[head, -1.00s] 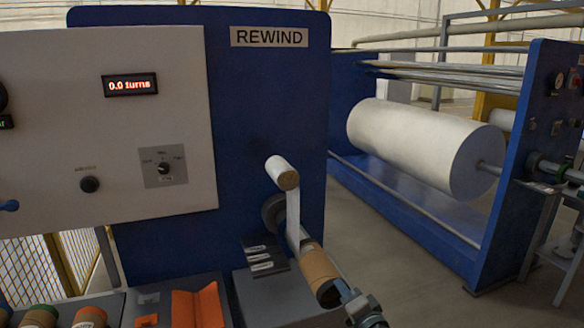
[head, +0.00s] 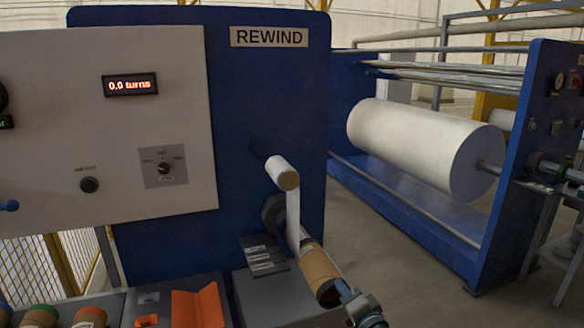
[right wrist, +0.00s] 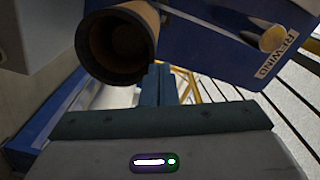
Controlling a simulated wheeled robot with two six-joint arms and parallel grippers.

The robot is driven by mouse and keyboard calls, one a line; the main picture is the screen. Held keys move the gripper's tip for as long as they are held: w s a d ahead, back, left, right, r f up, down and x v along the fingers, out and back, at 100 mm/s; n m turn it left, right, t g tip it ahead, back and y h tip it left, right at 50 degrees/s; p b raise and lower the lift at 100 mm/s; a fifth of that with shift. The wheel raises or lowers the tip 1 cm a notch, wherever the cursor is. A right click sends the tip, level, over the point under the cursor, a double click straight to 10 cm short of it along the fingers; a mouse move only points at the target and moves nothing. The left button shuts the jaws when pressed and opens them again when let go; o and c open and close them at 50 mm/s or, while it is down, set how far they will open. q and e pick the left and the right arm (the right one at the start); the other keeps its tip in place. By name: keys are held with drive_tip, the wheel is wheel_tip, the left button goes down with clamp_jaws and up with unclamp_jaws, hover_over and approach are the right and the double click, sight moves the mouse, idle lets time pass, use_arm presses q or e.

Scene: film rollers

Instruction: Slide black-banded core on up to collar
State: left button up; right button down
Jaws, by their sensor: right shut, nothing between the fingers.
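A brown cardboard core (head: 318,270) lies in line with the dark round collar (head: 272,211) on the rewind machine. Its near end is dark, which may be the black band. The white web partly hides the space between core and collar, so I cannot tell the gap. My right gripper (head: 362,308) is shut and empty at the near end of the core. In the right wrist view the core's open, hollow end (right wrist: 118,48) shows just above the closed fingers (right wrist: 157,85). I cannot tell whether they touch it. My left gripper is not in view.
A white web (head: 293,212) hangs from a small roller (head: 282,173) above the core. A grey block (head: 275,300) and a dark labelled plate (head: 264,256) are below left. An orange cradle (head: 198,308) and several cores (head: 88,317) lie lower left. A large white roll (head: 420,145) stands right.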

sight(333, 279)
drive_tip(key=shift+w+a, duration=0.15)
drive_tip(key=shift+w, duration=0.15)
drive_tip(key=shift+w+a, duration=0.1)
drive_tip(key=shift+w, duration=0.2)
drive_tip(key=shift+w+a, duration=0.1)
drive_tip(key=shift+w, duration=0.15)
idle(0.3)
drive_tip(key=shift+w+a, duration=0.1)
drive_tip(key=shift+w, duration=0.2)
drive_tip(key=shift+w, duration=0.15)
idle(0.3)
drive_tip(key=shift+w+a, duration=0.2)
drive_tip(key=shift+w, duration=0.2)
drive_tip(key=shift+w, duration=0.15)
drive_tip(key=shift+w+a, duration=0.2)
drive_tip(key=shift+w, duration=0.2)
drive_tip(key=shift+w, duration=0.15)
idle(0.6)
